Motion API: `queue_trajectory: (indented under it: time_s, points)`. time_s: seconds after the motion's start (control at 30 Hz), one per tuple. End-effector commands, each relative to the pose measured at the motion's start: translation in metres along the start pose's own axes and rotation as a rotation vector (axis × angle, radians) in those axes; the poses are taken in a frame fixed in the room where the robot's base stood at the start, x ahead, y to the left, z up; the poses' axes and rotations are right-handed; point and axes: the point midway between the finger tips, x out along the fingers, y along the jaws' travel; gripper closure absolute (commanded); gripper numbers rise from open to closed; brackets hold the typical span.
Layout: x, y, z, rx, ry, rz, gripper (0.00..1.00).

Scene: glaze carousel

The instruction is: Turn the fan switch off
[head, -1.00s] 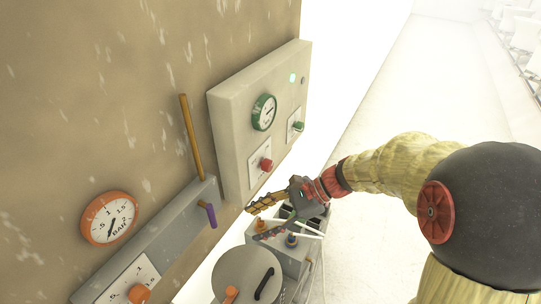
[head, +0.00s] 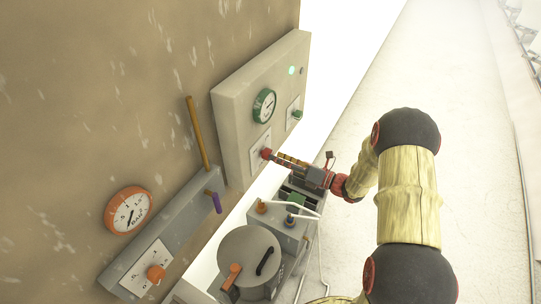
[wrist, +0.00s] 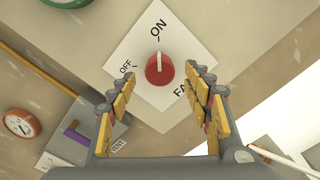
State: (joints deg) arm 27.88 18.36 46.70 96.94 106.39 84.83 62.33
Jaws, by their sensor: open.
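The fan switch is a red knob (wrist: 160,70) on a white plate (wrist: 190,45) marked ON, OFF and, partly hidden, FA. Its white pointer points up toward ON in the wrist view; OFF lies to the left. In the head view the red knob (head: 266,154) sits on the pale panel box. My gripper (head: 283,160) is close in front of the knob. In the wrist view my gripper (wrist: 159,80) is open, its yellow-padded fingers to either side of and below the knob, with gaps between them and it.
The panel (head: 232,125) also bears a green-rimmed gauge (head: 264,106), a green knob (head: 298,114) and a lit green lamp (head: 291,70). Left are a purple handle (head: 215,202), an orange lever (head: 197,132) and an orange gauge (head: 128,210). Grey equipment (head: 275,225) stands below my gripper.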

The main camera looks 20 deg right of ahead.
Motion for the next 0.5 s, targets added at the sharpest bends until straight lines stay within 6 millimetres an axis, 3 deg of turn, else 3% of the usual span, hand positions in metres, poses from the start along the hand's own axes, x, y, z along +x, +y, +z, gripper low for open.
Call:
queue_trajectory:
  time_s: [0.2, 0.5]
  points:
    - [0.029, 0.001, 0.0, -0.001, 0.002, 0.002, 0.5]
    - [0.037, 0.0, 0.0, -0.001, 0.001, -0.001, 0.5]
